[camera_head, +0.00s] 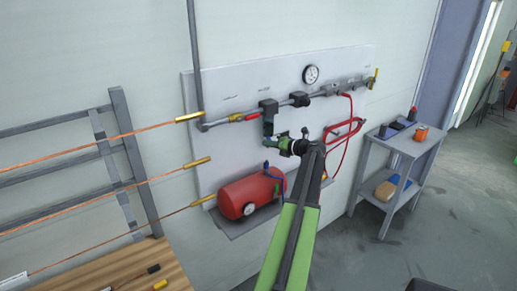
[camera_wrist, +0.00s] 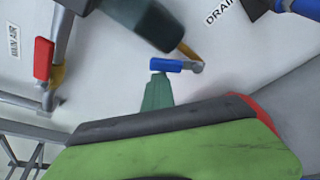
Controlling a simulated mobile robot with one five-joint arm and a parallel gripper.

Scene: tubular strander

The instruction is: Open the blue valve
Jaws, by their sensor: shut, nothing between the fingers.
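The blue valve handle (camera_wrist: 173,65) shows in the wrist view as a short blue lever, lying roughly level, with a grey metal end on its right. My gripper (camera_wrist: 157,80) is shut and empty, its green fingertips reaching up to the lever's left end. They look very close to it; I cannot tell whether they touch. In the head view my gripper (camera_head: 279,143) is at the wall panel, below the upper pipe, and I cannot clearly make out the blue handle beside it.
A red-handled valve (camera_head: 250,117) sits left on the pipe and also shows in the wrist view (camera_wrist: 43,58). A red tank (camera_head: 245,195) stands on a shelf below. A red hose (camera_head: 345,150) hangs to the right. A grey cart (camera_head: 400,150) stands at the right; floor beyond is clear.

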